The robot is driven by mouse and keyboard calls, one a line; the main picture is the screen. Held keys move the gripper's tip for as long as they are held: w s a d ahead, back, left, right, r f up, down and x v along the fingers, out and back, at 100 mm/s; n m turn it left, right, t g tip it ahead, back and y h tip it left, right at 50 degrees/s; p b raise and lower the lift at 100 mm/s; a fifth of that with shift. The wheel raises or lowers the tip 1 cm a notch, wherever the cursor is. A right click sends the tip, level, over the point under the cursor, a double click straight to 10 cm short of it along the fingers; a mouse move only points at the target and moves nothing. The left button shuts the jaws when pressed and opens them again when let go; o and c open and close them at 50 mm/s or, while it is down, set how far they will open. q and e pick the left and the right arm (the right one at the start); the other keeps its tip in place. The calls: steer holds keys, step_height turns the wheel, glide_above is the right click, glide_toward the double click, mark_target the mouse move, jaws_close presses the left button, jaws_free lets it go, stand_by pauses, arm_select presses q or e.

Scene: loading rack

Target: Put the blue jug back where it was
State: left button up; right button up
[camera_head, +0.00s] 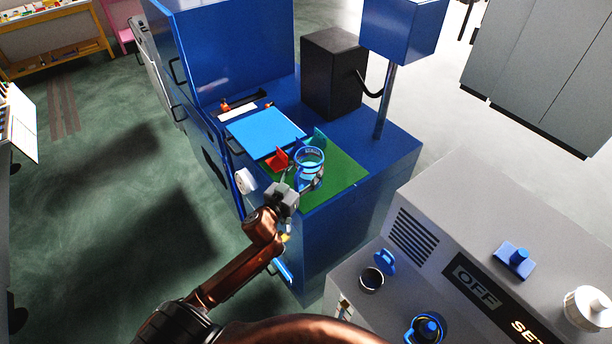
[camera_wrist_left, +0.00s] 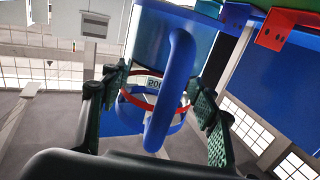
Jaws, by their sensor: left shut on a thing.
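The blue jug (camera_head: 310,157) has a clear body with blue bands and a blue handle. In the head view it is over the green mat (camera_head: 343,178) on the blue cabinet; I cannot tell whether it touches the mat. My left gripper (camera_head: 299,183) is at its near side, shut on the jug. In the left wrist view, the jug's handle (camera_wrist_left: 160,120) stands between the two dark fingers of the gripper (camera_wrist_left: 155,100), with a red band and printed digits behind it. My right gripper is not in view.
A red block (camera_head: 277,160) is left of the jug, and a teal piece (camera_head: 319,138) is behind it. A blue panel (camera_head: 264,131), a black box (camera_head: 334,73) and a post (camera_head: 384,102) stand farther back. A grey machine (camera_head: 440,225) is at right.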

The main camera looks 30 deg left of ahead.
mark_target(301, 182)
arm_select(q)
steer(key=shift+w+a+f, duration=0.3)
steer(key=shift+w+f, duration=0.1)
steer(key=shift+f, duration=0.1)
step_height(301, 182, down, 3)
steer(key=shift+w+a+r, duration=0.1)
steer(key=shift+w, duration=0.05)
steer(key=shift+f, duration=0.35)
steer(key=shift+f, duration=0.1)
steer(key=o, duration=1.8)
steer(key=shift+f, duration=0.1)
